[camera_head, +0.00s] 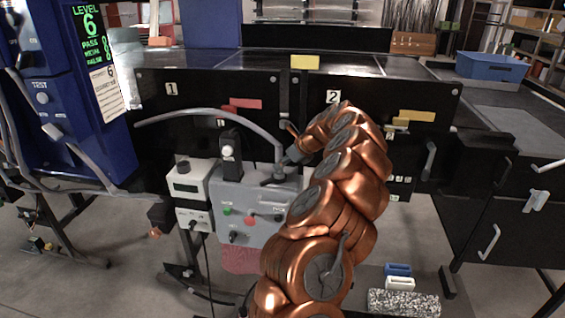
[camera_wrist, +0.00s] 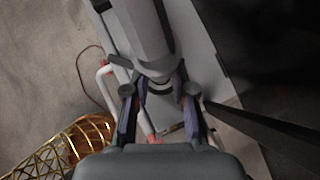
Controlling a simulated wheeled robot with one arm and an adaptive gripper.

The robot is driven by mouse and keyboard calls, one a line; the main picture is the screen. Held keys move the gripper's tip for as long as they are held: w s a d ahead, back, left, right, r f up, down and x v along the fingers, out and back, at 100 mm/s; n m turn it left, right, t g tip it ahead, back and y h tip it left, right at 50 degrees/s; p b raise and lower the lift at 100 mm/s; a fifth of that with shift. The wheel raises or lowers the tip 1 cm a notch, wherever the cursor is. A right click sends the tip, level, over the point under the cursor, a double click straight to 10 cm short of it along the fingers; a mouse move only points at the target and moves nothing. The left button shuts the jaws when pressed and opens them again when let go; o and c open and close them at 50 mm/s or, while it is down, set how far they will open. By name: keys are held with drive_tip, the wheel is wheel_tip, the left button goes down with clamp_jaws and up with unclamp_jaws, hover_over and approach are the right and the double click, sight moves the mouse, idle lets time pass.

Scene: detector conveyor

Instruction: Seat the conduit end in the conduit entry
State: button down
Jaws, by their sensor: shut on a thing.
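The grey conduit (camera_head: 228,115) arches from a free-looking left end near the black cabinet down to my gripper (camera_head: 280,172). My gripper is shut on its lower right part, just over the top right of the grey control box (camera_head: 262,205). In the wrist view the thick grey conduit (camera_wrist: 146,30) comes from the top and ends between the two fingers of my gripper (camera_wrist: 158,100). The conduit entry cannot be made out clearly; the gripper and conduit cover the area at the box top. I cannot tell whether the conduit end touches the box.
A white meter box (camera_head: 190,190) and a black knobbed post (camera_head: 230,155) stand left of and behind the box. Black cabinets (camera_head: 180,125) back the scene. A blue machine (camera_head: 65,90) with cables stands at left.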

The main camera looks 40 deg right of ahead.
drive_tip(key=shift+f, duration=0.65)
drive_tip(key=c, duration=0.9)
unclamp_jaws()
drive_tip(key=shift+f, duration=0.1)
drive_tip(key=v, duration=1.2)
